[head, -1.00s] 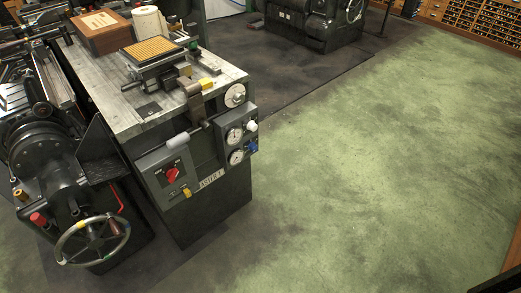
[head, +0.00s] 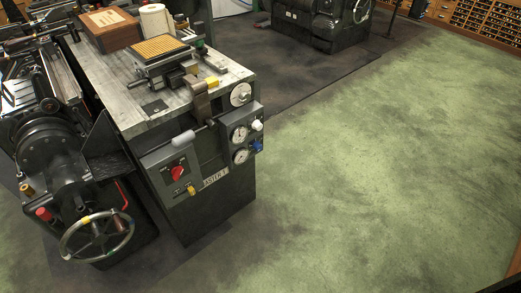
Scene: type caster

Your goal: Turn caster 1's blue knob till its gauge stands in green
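Caster 1 (head: 215,205) stands left of centre in the head view, with a partly readable plate "ASTER 1" on its end. Its blue knob (head: 258,145) sits at the right edge of the gauge panel, beside the lower round gauge (head: 241,157). A white knob (head: 257,125) sits above it, beside the upper gauge (head: 240,133). The gauges' needles and coloured bands are too small to read. Neither of my grippers is in view.
A red switch (head: 177,173) and a yellow knob (head: 191,190) are on the caster's front. A machine with a handwheel (head: 97,237) stands close at the left. The green floor (head: 380,170) to the right is clear. Drawer cabinets (head: 480,25) line the back right.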

